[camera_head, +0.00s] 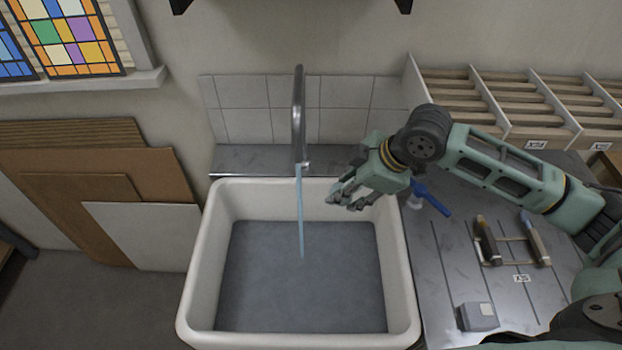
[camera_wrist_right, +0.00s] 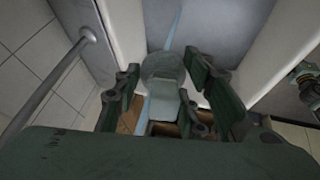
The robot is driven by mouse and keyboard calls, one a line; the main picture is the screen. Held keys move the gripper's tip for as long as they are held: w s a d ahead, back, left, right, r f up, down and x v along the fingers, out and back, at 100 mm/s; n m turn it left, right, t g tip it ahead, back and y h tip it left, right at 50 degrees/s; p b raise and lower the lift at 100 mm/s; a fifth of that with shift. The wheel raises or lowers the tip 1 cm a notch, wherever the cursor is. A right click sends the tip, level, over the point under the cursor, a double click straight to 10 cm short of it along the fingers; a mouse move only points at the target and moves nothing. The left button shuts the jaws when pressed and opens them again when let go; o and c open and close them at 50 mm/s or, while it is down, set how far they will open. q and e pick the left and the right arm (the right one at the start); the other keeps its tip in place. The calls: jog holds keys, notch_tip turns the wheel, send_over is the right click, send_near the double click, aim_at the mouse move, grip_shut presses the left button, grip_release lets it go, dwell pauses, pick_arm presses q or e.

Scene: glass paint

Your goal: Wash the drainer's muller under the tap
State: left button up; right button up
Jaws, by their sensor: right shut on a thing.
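My right gripper (camera_head: 350,196) is over the right side of the sink, to the right of the running water (camera_head: 300,215). In the right wrist view its fingers (camera_wrist_right: 175,92) are shut around a pale, translucent glass muller (camera_wrist_right: 163,100) with a rounded end. In the head view the muller cannot be made out clearly at the fingers. The tap (camera_head: 299,115) runs a thin blue stream down into the white sink (camera_head: 197,265). In the right wrist view the stream (camera_wrist_right: 176,25) passes just beyond the muller; whether they touch is unclear. My left gripper is not in view.
The metal drainer (camera_head: 440,265) on the right holds a blue-handled thing (camera_head: 432,198), a small rack with two tools (camera_head: 510,240) and a grey block (camera_head: 477,316). A slatted rack (camera_head: 520,105) stands behind. Boards (camera_head: 90,190) lean at left. The sink basin is clear.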

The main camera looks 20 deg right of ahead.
jog(key=shift+r, duration=0.1)
jog(key=s+d+r+p, duration=0.2)
jog(key=p, duration=0.1)
jog(key=shift+d+r+p, duration=0.1)
jog(key=shift+r+p, duration=0.25)
jog(key=shift+s+d+r, duration=0.6)
jog(key=shift+s+d, duration=0.1)
jog(key=shift+s, duration=0.05)
dwell(0.3)
